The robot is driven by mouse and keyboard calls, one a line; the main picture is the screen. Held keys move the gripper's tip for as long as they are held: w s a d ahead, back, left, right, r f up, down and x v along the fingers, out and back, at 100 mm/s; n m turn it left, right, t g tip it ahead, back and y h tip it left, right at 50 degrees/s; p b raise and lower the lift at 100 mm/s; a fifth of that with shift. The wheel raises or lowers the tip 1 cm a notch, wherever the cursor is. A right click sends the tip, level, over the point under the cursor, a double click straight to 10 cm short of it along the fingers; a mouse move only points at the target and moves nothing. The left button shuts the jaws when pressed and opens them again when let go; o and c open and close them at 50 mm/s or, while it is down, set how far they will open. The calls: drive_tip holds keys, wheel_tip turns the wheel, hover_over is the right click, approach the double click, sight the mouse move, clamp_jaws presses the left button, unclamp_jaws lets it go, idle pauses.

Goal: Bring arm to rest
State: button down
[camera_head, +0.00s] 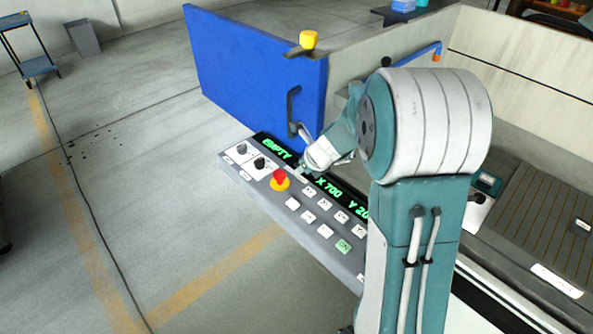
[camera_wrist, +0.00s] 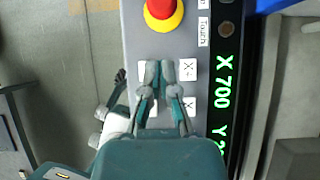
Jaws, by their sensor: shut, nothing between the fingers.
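My gripper (camera_head: 303,170) is low over the grey control panel (camera_head: 238,177) in the head view, partly hidden by my arm. In the wrist view my gripper (camera_wrist: 160,66) has its two fingertips together, with nothing between them. They lie over the white buttons, left of an "X+" button (camera_wrist: 188,69). I cannot tell whether they touch the panel. My arm (camera_head: 425,125) is bent, reaching left across the panel.
A red stop button (camera_head: 280,177) on a yellow base sits close to my gripper. A green-lettered display (camera_head: 328,186) reads "EMPTY" and "X 700". A blue panel (camera_head: 250,80) with a handle stands behind. Open floor (camera_head: 130,190) lies left.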

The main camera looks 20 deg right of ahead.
drive_tip(key=s+a+r+n, duration=0.7)
drive_tip(key=s+r+n, duration=0.5)
drive_tip(key=n, duration=0.3)
drive_tip(key=s+r+n+h, duration=0.1)
drive_tip(key=s+r+n, duration=0.1)
drive_tip(key=s+n, duration=0.6)
drive_tip(key=s+r+n+h, duration=0.2)
drive_tip(key=s+n, duration=0.6)
drive_tip(key=shift+r+n, duration=0.3)
drive_tip(key=shift+d, duration=0.1)
